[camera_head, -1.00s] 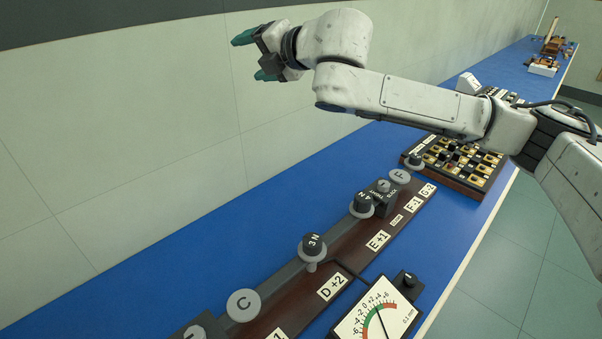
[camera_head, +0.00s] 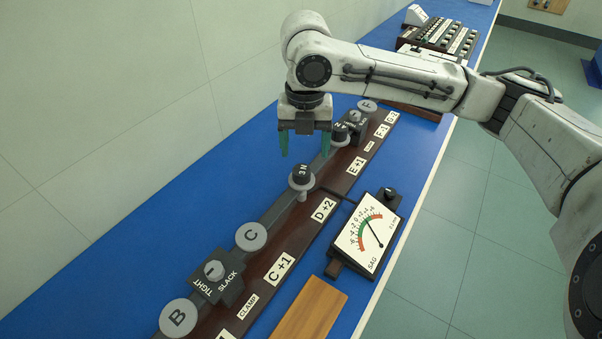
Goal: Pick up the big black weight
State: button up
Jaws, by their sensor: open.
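A black weight marked 3 N (camera_head: 302,173), the larger-looking of the black weights in view, sits upright on a grey disc on the dark wooden rail base, near the D +2 label. A second black weight marked with a 2 (camera_head: 340,132) sits farther back near the E +1 label. My gripper (camera_head: 305,146) points down with its green fingers apart and empty. In the picture it is just above and behind the 3 N weight, apart from it.
A dial gauge (camera_head: 368,232) stands right of the 3 N weight, its thin rod reaching toward the rail. A grey clamp block (camera_head: 214,275) and disc C (camera_head: 251,237) lie nearer. Blue bench top (camera_head: 150,250) is free to the left.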

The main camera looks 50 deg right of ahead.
aim_at(301, 168)
jog(key=shift+w+a+f+p, duration=0.1)
jog(key=shift+w+f+p, duration=0.1)
jog(key=shift+f, duration=1.55)
jog(key=shift+w+f+p, duration=0.1)
jog(key=shift+f+p, duration=0.05)
jog(key=shift+f, duration=1.6)
jog(key=c, duration=1.4)
